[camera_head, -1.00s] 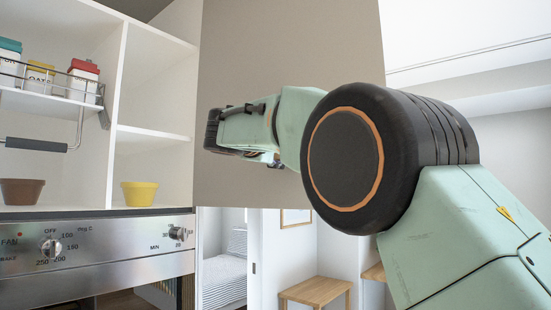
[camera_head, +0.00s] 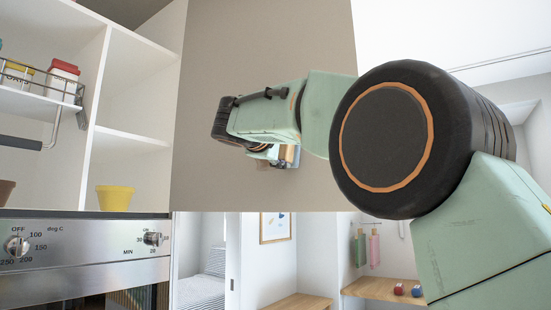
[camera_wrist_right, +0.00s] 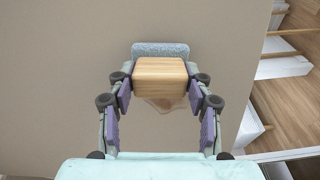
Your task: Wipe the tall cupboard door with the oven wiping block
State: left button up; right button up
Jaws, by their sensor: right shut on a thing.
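The tall cupboard door (camera_head: 260,45) is a flat beige-grey panel and fills most of the right wrist view (camera_wrist_right: 60,80). My right gripper (camera_head: 287,157) is in front of it, partly hidden by my own arm. In the right wrist view, my right gripper (camera_wrist_right: 160,84) is shut on the wiping block (camera_wrist_right: 160,76), a wooden block with a blue-grey speckled pad (camera_wrist_right: 160,49) at its far side. The pad is close to the door; I cannot tell if it touches. A brownish patch (camera_wrist_right: 164,103) shows just below the block. My left gripper is out of view.
White open shelves (camera_head: 130,135) with a yellow pot (camera_head: 115,198) and a wire rack stand left of the door. A steel oven panel (camera_head: 80,245) with knobs lies below them. My large right arm joint blocks the right side.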

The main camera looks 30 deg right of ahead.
dwell(0.3)
jog(key=shift+b+v, duration=0.5)
jog(key=shift+v, duration=1.3)
jog(key=shift+b+v, duration=0.55)
jog(key=shift+v, duration=0.4)
jog(key=shift+s+a, duration=0.15)
jog(key=shift+s, duration=0.05)
jog(key=shift+a, duration=0.1)
